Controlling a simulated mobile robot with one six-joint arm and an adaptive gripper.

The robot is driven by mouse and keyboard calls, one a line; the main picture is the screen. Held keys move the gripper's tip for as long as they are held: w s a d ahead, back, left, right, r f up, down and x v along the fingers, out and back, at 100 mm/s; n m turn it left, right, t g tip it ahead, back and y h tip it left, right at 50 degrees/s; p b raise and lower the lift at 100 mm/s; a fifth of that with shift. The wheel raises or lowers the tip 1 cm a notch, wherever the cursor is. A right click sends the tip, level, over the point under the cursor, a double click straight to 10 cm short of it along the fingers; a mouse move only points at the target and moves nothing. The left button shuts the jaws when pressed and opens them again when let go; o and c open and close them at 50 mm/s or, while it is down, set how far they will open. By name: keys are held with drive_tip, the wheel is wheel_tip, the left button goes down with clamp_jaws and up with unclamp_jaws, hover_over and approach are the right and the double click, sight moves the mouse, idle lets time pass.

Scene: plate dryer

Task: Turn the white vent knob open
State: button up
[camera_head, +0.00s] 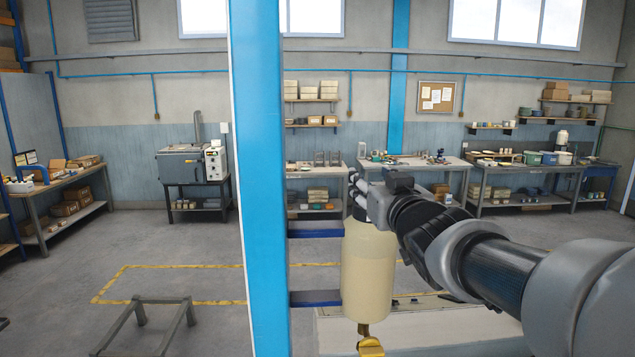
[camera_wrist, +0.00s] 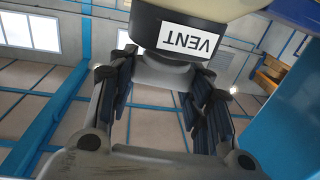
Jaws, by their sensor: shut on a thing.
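A cream cylindrical tank (camera_head: 369,270) is mounted beside a blue post (camera_head: 258,180), with a brass fitting (camera_head: 370,346) at its bottom. In the wrist view a dark collar (camera_wrist: 150,28) carries a white label reading VENT, upside down. The pale vent knob (camera_wrist: 160,74) sits against this collar, between the two dark finger pads of my gripper (camera_wrist: 163,84). My gripper is shut on the knob. In the head view my gripper (camera_head: 361,192) is at the top of the tank, and the knob is too small and covered to make out there.
Blue brackets (camera_head: 316,298) join the post and tank. The post stands close to the left of my gripper. Workbenches (camera_head: 410,165) and an oven (camera_head: 190,165) stand along the far wall. A low metal frame (camera_head: 150,303) is on the floor at left.

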drive_tip(key=shift+d+r+n+y+p, duration=0.1)
drive_tip(key=shift+n+y+p, duration=0.4)
drive_tip(key=shift+y+p, duration=0.35)
drive_tip(key=shift+n+g+y+p, duration=0.5)
drive_tip(key=shift+n+y+p, duration=0.4)
drive_tip(key=shift+y, duration=0.25)
drive_tip(key=n+g+y, duration=0.1)
drive_tip(key=y, duration=0.1)
drive_tip(key=n+g+y+p, duration=0.1)
drive_tip(key=n+y, duration=0.1)
drive_tip(key=y, duration=0.1)
drive_tip(key=shift+w+g, duration=0.1)
drive_tip(key=shift+g, duration=0.2)
drive_tip(key=n+g+y, duration=0.2)
drive_tip(key=g, duration=0.1)
drive_tip(key=n+g+y, duration=0.2)
drive_tip(key=n+g, duration=0.1)
drive_tip(key=n+g+y, duration=0.2)
drive_tip(key=g, duration=0.1)
drive_tip(key=shift+f, duration=0.25)
drive_tip(key=shift+r+n+g+y, duration=0.1)
drive_tip(key=shift+n+g+y, duration=0.5)
drive_tip(key=shift+n+g, duration=1.35)
drive_tip(key=shift+r+g, duration=0.15)
drive_tip(key=shift+g, duration=0.8)
drive_tip(key=o, duration=1.1)
drive_tip(key=shift+m+t, duration=0.25)
drive_tip(key=shift+t, duration=0.45)
